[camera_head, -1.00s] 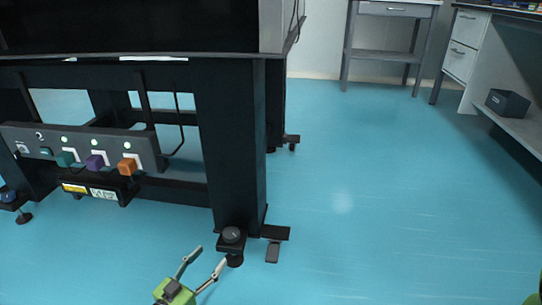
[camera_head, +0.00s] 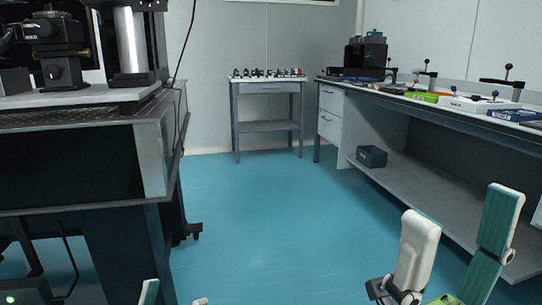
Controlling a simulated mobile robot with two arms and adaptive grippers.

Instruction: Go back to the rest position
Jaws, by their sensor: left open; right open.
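My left gripper (camera_head: 174,298) shows only by its two fingertips at the bottom edge, left of centre. The tips stand apart with floor between them; the rest is cut off. My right gripper (camera_head: 463,207) is at the lower right, with green and white fingers pointing up and spread apart. It is open and empty, in front of the right workbench's lower shelf in the picture. Neither gripper visibly touches anything.
A dark optical table (camera_head: 70,165) with mounted equipment fills the left. A small grey side table (camera_head: 268,88) stands at the back wall. A long workbench (camera_head: 440,112) runs along the right, a dark box (camera_head: 372,157) on its lower shelf. Blue floor (camera_head: 265,220) between is clear.

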